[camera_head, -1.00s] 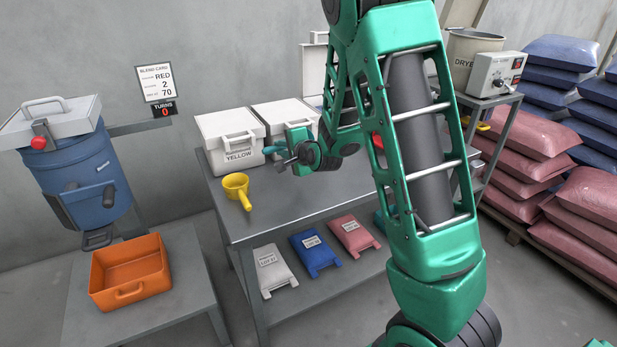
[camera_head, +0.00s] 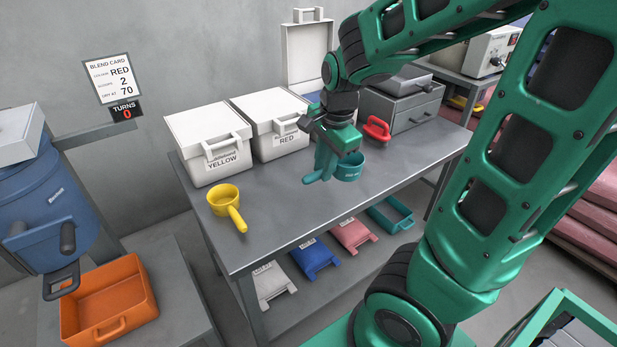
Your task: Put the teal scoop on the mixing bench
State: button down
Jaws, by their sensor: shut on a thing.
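The teal scoop (camera_head: 349,168) is at my gripper (camera_head: 324,163), with its cup to the right of the fingers. The scoop is over the middle of the grey mixing bench (camera_head: 285,213), in front of the RED box. I cannot tell whether it touches the bench top.
A yellow scoop (camera_head: 224,201) lies at the bench's left end. White YELLOW (camera_head: 207,147) and RED (camera_head: 270,127) boxes stand along the back. The front middle of the bench top is clear.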

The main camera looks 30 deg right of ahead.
jog(key=w+f, duration=0.2)
jog(key=w, duration=0.1)
jog(key=w+f, duration=0.2)
jog(key=w, duration=0.2)
jog(key=w+f, duration=0.3)
jog(key=w, duration=0.1)
jog(key=shift+w+a, duration=0.15)
jog(key=shift+s+x, duration=0.2)
jog(key=shift+x, duration=0.8)
jog(key=shift+s+x, duration=0.2)
jog(key=shift+x, duration=0.75)
jog(key=c, duration=1.7)
grip_release()
jog(key=shift+f, duration=0.1)
jog(key=shift+o, duration=0.2)
jog(key=v, duration=1.2)
